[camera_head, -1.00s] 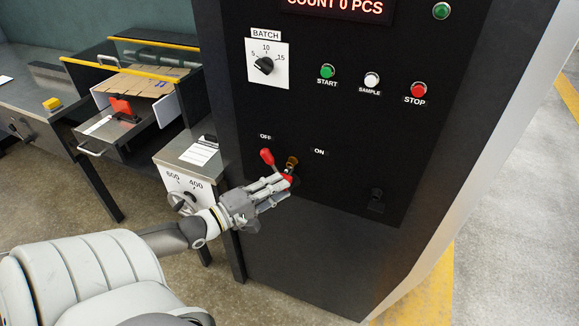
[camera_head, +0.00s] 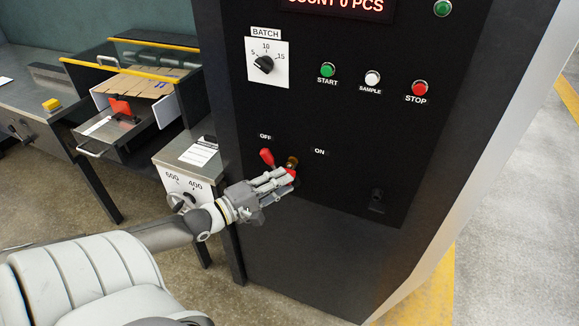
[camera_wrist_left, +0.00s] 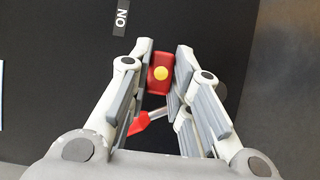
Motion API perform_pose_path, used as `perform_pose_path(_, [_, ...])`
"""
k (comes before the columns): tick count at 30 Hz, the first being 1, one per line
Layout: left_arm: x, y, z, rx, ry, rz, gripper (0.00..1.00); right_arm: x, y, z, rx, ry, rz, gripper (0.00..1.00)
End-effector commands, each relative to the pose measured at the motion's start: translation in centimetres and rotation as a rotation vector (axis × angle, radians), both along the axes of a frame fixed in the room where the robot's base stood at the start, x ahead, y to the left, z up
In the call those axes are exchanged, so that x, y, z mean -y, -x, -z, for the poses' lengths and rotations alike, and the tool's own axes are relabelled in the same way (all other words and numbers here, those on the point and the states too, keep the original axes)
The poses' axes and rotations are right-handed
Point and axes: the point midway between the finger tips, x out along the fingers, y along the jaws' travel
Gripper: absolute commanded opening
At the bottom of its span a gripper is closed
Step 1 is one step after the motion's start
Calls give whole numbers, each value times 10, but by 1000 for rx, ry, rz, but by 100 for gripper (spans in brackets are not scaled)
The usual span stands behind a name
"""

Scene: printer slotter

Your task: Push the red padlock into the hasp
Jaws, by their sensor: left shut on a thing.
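The red padlock (camera_wrist_left: 160,72), with a round yellow spot on its face, is between my left fingertips in the left wrist view. My left gripper (camera_head: 285,181) is shut on it, close to the black panel. In the head view only a little of the padlock (camera_head: 291,173) shows past the fingers. A brass-coloured piece (camera_head: 292,161), apparently at the hasp, is just above the padlock. I cannot tell whether the padlock's shackle is in it. The red-knobbed lever (camera_head: 267,157) stands beside it near the OFF label; its knob also shows in the wrist view (camera_wrist_left: 138,123). My right gripper is not in view.
The panel bears a batch dial (camera_head: 265,65) and START (camera_head: 327,69), SAMPLE and STOP (camera_head: 419,88) buttons above. A small black fitting (camera_head: 377,200) is at the lower right. A grey-topped box with a dial (camera_head: 183,201) stands left of my gripper.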

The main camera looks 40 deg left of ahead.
Motion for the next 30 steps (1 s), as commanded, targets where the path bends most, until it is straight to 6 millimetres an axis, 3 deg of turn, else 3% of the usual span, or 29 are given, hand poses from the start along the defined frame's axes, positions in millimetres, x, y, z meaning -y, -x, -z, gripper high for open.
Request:
perform_pose_path(19, [-1, -2, -1, 2, 0, 0, 0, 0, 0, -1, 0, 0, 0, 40])
perform_pose_path(20, [-1, -2, -1, 2, 0, 0, 21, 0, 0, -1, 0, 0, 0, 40])
perform_pose_path(24, [-1, -2, -1, 2, 0, 0, 39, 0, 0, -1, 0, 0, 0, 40])
perform_pose_path(26, [-1, -2, -1, 2, 0, 0, 45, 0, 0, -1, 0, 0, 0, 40])
perform_pose_path(30, [-1, -2, 0, 1, 0, 0, 45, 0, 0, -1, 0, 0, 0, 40])
